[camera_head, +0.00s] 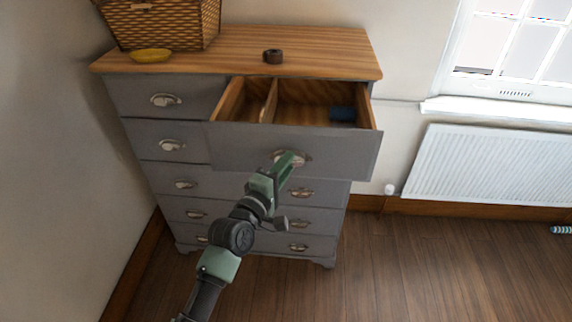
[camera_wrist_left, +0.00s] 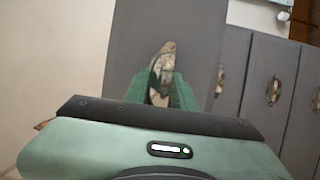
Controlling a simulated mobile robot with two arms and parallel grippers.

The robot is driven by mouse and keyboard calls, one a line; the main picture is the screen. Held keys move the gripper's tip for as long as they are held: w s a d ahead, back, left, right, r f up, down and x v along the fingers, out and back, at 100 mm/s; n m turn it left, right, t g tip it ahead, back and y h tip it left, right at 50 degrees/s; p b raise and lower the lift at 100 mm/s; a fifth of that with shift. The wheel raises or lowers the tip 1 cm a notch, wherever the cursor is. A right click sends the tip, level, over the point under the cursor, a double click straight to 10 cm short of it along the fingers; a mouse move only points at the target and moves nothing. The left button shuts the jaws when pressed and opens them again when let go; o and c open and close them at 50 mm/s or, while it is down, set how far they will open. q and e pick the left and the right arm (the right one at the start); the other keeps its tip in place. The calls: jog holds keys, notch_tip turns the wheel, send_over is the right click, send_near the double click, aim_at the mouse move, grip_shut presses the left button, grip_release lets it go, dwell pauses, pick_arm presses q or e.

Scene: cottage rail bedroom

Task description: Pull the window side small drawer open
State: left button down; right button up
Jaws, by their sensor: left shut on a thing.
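The window side small drawer (camera_head: 230,140) is the top right drawer of a grey dresser with a wooden top. It stands well out from the dresser, and its wooden inside with a divider (camera_head: 268,101) shows. A blue thing (camera_head: 342,114) lies inside at the right. My left gripper (camera_head: 290,160) is at the drawer front, shut on its metal cup handle (camera_head: 306,157). In the left wrist view the green fingers (camera_wrist_left: 162,88) are around the handle (camera_wrist_left: 166,60), against the grey drawer front (camera_wrist_left: 125,40). My right gripper is in neither view.
The dresser top (camera_head: 320,50) holds a wicker basket (camera_head: 165,22), a yellow dish (camera_head: 151,55) and a small dark round thing (camera_head: 273,56). A white radiator (camera_head: 490,165) is under the window at the right.

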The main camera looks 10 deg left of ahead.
pick_arm(q)
jog(key=shift+f, duration=0.5)
jog(key=c, duration=1.3)
grip_release()
jog(key=shift+w+r, duration=0.1)
jog(key=shift+w, duration=0.05)
jog(key=shift+r, duration=0.1)
jog(key=b+v, duration=0.2)
jog(key=v, duration=0.6)
jog(key=shift+w, duration=0.1)
